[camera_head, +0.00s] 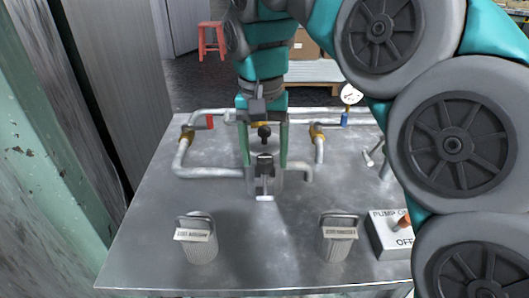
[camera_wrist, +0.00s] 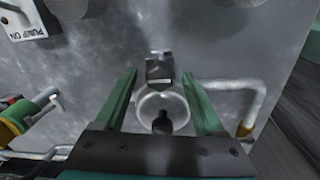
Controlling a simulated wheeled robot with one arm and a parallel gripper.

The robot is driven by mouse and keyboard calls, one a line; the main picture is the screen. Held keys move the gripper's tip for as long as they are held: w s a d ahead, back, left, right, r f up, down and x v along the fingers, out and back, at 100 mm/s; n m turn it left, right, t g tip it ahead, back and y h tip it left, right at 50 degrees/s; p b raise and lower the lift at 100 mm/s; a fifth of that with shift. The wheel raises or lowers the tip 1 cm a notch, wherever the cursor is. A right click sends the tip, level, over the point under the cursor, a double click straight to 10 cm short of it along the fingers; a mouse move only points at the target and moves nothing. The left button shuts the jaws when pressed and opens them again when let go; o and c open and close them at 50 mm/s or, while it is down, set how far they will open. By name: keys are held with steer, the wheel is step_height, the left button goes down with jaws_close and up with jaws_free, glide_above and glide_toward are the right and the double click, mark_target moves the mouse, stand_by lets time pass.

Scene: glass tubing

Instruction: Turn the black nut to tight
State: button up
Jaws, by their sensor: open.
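A dark, blocky piece that looks like the black nut (camera_head: 264,162) sits on the pipework at the middle of the metal table, with a silver T-shaped piece (camera_head: 264,197) on its near side. It also shows in the wrist view (camera_wrist: 160,70). A round black knob (camera_head: 264,132) stands behind it, over a pale ring (camera_wrist: 147,104) in the wrist view. My gripper (camera_head: 264,163) points down over the pipework. Its two green fingers are wide apart, one on each side of the dark piece and knob, with gaps to both. It holds nothing. Whether the fingertips touch the pipe is unclear.
Grey pipes (camera_head: 209,172) with brass fittings and a red valve handle (camera_head: 210,121) run left and right of my gripper. A gauge (camera_head: 350,95) stands behind. Two labelled cups (camera_head: 196,243) and (camera_head: 339,240) and a pump switch box (camera_head: 390,237) stand in front. The table's front middle is clear.

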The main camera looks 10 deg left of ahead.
mark_target(262, 157)
steer(key=shift+r, duration=0.15)
step_height(262, 157, up, 2)
step_height(262, 157, up, 6)
steer(key=p, duration=0.3)
steer(key=shift+a+f+p, duration=0.15)
steer(key=shift+f+p, duration=0.05)
steer(key=shift+p, duration=0.15)
steer(key=shift+s+f, duration=0.1)
